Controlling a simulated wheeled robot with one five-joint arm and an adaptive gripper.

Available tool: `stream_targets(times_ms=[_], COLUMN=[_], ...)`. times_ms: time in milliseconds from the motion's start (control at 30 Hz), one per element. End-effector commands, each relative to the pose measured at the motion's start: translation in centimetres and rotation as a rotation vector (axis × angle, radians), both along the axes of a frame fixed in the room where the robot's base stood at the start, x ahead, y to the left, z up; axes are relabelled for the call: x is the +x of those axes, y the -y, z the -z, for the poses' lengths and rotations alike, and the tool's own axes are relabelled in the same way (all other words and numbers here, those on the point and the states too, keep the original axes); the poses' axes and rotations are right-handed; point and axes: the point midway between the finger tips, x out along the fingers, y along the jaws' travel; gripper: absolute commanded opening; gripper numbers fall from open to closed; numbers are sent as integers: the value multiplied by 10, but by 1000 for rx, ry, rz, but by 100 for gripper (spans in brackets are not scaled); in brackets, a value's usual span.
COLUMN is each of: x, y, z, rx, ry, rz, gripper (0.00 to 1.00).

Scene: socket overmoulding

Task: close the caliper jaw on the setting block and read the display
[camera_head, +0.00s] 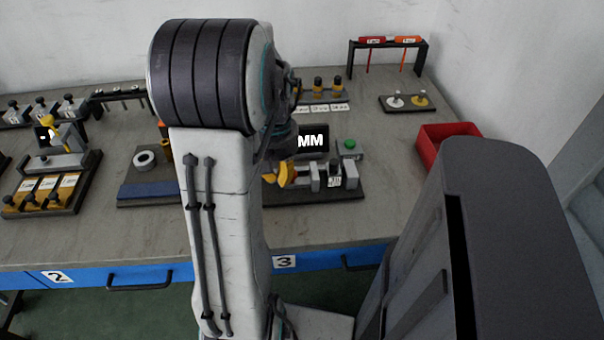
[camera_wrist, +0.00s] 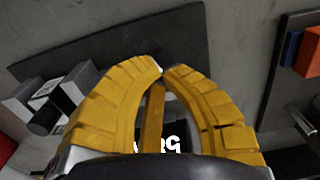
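The caliper station stands on a dark base plate (camera_head: 345,194) right of my arm in the head view. It has a black display (camera_head: 312,142) showing "MM", a green button (camera_head: 349,144) and grey upright jaw blocks (camera_head: 350,174). A small labelled block (camera_head: 335,180), seemingly the setting block, sits between them with gaps I cannot judge. My gripper (camera_head: 283,176) is low at the left of these blocks. In the wrist view its yellow fingertips (camera_wrist: 162,72) almost meet, with a thin yellow bar behind them and no object clearly held. Grey blocks (camera_wrist: 78,82) show at left there. My arm hides the station's left part.
A red bin (camera_head: 447,140) stands right of the station. A rack with red and orange tools (camera_head: 390,42) and a small two-knob plate (camera_head: 407,102) are behind. Left are a white ring (camera_head: 145,161) and a clamp fixture (camera_head: 55,150). Bare bench lies in front.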

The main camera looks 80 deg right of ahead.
Motion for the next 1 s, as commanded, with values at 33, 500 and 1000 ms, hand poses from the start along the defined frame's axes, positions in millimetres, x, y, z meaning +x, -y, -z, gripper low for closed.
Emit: stream_targets(times_ms=[33, 500, 1000], x=[-1, -9, -17], y=[0, 3, 6], z=[0, 0, 0], rx=[0, 0, -1], ry=[0, 0, 0], rz=[1, 1, 1], gripper=[0, 0, 0])
